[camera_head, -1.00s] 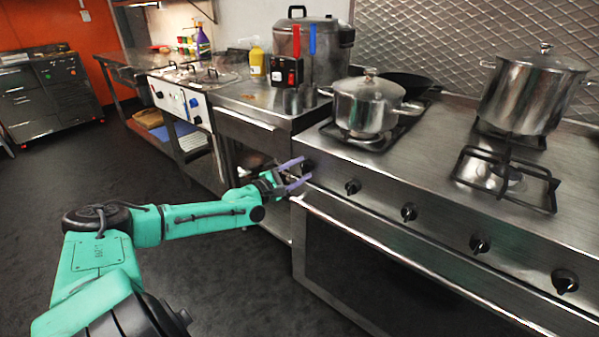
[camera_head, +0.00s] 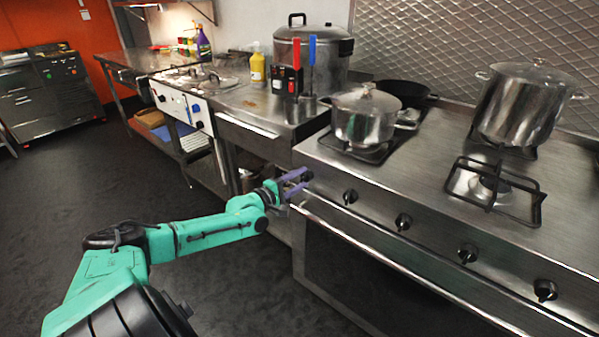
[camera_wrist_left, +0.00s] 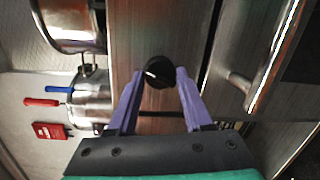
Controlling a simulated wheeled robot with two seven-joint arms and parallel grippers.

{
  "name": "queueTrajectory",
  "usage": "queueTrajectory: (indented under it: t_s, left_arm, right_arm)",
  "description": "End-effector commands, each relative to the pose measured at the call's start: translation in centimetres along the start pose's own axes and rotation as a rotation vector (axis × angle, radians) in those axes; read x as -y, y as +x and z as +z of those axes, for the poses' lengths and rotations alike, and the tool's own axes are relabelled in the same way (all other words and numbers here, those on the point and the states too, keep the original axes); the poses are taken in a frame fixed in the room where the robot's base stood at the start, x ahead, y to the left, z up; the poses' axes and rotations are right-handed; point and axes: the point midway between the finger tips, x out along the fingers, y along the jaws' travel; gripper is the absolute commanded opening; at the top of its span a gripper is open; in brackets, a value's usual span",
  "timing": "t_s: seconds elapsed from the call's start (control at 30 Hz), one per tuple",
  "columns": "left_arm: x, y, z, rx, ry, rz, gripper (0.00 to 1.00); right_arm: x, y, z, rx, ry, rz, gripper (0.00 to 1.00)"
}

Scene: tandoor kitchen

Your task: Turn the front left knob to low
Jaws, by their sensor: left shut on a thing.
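The stove's front panel carries a row of black knobs. The knob at its left end (camera_head: 307,175) is mostly hidden by my left gripper (camera_head: 302,178) in the head view. In the left wrist view that black round knob (camera_wrist_left: 158,72) sits between the purple fingertips of my left gripper (camera_wrist_left: 155,80), which is shut on it. A white mark shows on the knob's face. The other knobs (camera_head: 350,196) stand to the right along the panel, untouched. My right gripper is in neither view.
A lidded steel pot (camera_head: 365,117) stands on the left burner and a larger one (camera_head: 520,102) at the back right. An empty grate (camera_head: 492,190) lies in front of it. A steel handle bar (camera_wrist_left: 262,75) runs close below the panel.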

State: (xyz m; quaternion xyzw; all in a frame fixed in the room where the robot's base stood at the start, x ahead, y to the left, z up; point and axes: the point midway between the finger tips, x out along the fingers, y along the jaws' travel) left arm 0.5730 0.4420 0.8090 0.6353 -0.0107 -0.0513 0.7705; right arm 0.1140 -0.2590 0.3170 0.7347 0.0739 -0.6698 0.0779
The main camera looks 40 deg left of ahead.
Motion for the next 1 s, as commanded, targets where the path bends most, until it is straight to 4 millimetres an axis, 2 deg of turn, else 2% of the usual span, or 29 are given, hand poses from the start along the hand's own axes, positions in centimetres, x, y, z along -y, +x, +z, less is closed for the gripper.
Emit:
queueTrajectory:
  t_s: [0.03, 0.3, 1.0]
  left_arm:
    - [-0.6, 0.0, 0.2, -0.004, 0.039, -0.006, 0.0]
    - [-0.5, 0.0, 0.2, -0.022, 0.294, -0.032, 0.0]
    - [-0.3, 0.0, 0.4, -0.068, 0.954, -0.102, 0.0]
  right_arm:
    - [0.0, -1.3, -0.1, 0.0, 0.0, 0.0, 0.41]
    - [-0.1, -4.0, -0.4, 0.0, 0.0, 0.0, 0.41]
    - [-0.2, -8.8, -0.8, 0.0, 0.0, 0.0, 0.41]
